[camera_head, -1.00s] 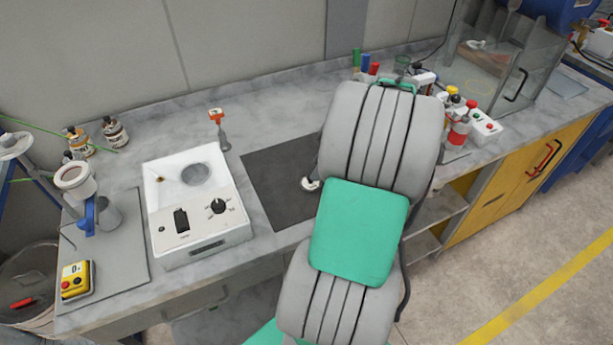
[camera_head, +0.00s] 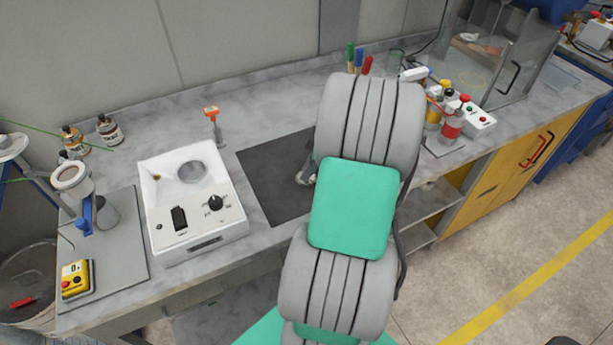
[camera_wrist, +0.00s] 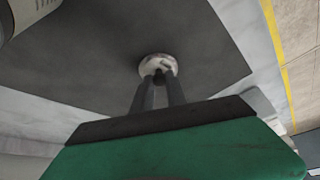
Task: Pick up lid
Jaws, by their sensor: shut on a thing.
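The lid (camera_wrist: 158,64) is a small round whitish disc with a dark knob at its middle. In the wrist view it is at the fingertips of my gripper (camera_wrist: 160,82), which is shut on the knob. In the head view the lid (camera_head: 304,178) shows as a small pale piece over the dark mat, at the left edge of my arm. My arm hides part of it and most of my gripper there. I cannot tell whether the lid touches the mat or is just above it.
The dark mat (camera_head: 268,180) lies on the grey marbled bench. A white device with a dial (camera_head: 190,200) stands left of it. An orange-topped tool (camera_head: 213,122) is behind. Bottles, including a red-labelled one (camera_head: 452,122), and a glass case (camera_head: 485,60) are at right.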

